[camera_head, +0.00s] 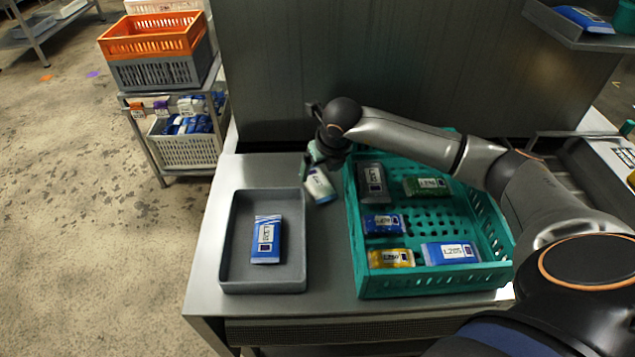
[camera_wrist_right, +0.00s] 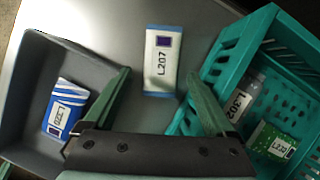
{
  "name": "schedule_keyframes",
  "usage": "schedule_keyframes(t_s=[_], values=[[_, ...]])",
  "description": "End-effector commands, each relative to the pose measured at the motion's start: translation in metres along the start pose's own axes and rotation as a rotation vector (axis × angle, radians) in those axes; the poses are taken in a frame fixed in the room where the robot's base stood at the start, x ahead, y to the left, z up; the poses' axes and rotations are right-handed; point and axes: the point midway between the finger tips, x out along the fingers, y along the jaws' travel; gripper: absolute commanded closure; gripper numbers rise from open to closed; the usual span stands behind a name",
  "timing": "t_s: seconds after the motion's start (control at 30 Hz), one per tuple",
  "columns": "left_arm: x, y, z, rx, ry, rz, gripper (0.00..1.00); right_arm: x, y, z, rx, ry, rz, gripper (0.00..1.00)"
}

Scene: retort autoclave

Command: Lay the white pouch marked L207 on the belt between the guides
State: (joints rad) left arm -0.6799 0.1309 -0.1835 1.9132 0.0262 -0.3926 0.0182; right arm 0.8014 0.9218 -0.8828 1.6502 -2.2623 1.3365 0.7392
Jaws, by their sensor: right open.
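The white pouch marked L207 (camera_wrist_right: 161,62) has blue ends and a dark square. It appears to lie on the steel table between a grey tray and a green crate; it also shows in the head view (camera_head: 319,186). My right gripper (camera_head: 314,163) is open just above it. In the right wrist view, the open fingers (camera_wrist_right: 160,75) point toward the pouch, one to each side of it, with nothing between them. I cannot clearly make out the belt or its guides. My left gripper is not in view.
The grey tray (camera_head: 230,250) holds a blue-and-white pouch (camera_head: 267,240). The green crate (camera_head: 430,284) holds several pouches, and its wall stands close to my right gripper. A steel panel (camera_head: 400,60) rises behind the table. A rack with an orange crate (camera_head: 150,35) stands at left.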

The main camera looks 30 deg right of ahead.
Motion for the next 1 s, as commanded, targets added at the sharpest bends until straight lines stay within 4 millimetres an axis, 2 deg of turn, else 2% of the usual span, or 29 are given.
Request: schedule_keyframes(t_s=[0.23,0.53,0.87,1.0], values=[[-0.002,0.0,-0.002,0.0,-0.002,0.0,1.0,0.018,-0.001,0.001,0.0,0.003,0.0,0.1],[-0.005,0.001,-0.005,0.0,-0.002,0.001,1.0,0.056,-0.003,0.002,0.0,0.002,0.001,0.1],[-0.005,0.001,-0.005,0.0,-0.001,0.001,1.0,0.061,-0.004,0.002,-0.002,0.001,0.0,0.1],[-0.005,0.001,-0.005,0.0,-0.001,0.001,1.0,0.061,-0.004,0.002,-0.001,0.001,0.0,0.26]])
